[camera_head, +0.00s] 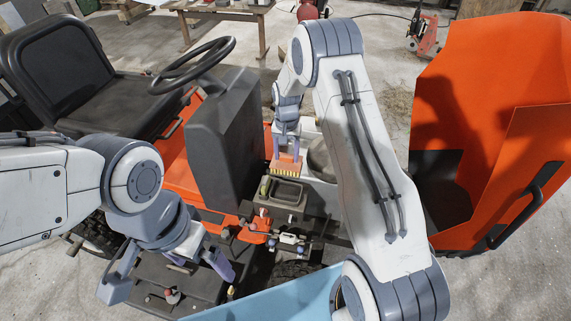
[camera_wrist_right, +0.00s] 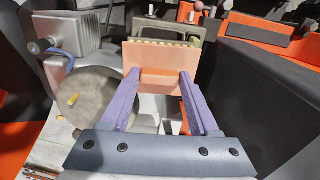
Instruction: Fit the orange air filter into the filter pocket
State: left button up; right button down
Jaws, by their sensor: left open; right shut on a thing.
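The orange air filter (camera_head: 287,166), a flat block with a yellowish ribbed edge, is held between the purple fingers of my right gripper (camera_head: 286,152). It also shows in the right wrist view (camera_wrist_right: 155,62), where the fingers grip its near part. The filter pocket (camera_head: 286,191), a grey-olive open box with a dark inside, lies just in front of the filter. In the right wrist view the pocket (camera_wrist_right: 200,48) is partly hidden behind the filter. Whether the filter touches the pocket I cannot tell. My left gripper (camera_head: 168,276) is open and empty, low at the left.
The pocket sits in a vehicle's engine bay among small fittings (camera_head: 288,239). A raised orange hood (camera_head: 490,110) stands at the right. A dark grey console (camera_head: 225,140), steering wheel (camera_head: 195,62) and black seat (camera_head: 75,80) are at the left. A round grey part (camera_wrist_right: 85,100) is beside my right gripper.

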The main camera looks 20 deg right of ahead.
jog(key=shift+w+d+f, duration=0.15)
jog(key=shift+w+f, duration=0.25)
jog(key=shift+w, duration=0.15)
pick_arm(q)
jog(key=shift+f, duration=0.5)
pick_arm(e)
jog(key=shift+s+r, duration=0.1)
pick_arm(q)
notch_tip(320, 180, down, 7)
jog(key=b, duration=0.7)
pick_arm(e)
notch_tip(320, 180, down, 12)
dwell(0.7)
jog(key=shift+f+b, duration=1.15)
jog(key=shift+f, duration=0.55)
pick_arm(q)
jog(key=shift+f, duration=0.9)
pick_arm(e)
jog(key=shift+c, duration=0.3)
grip_release()
jog(key=shift+r, duration=0.1)
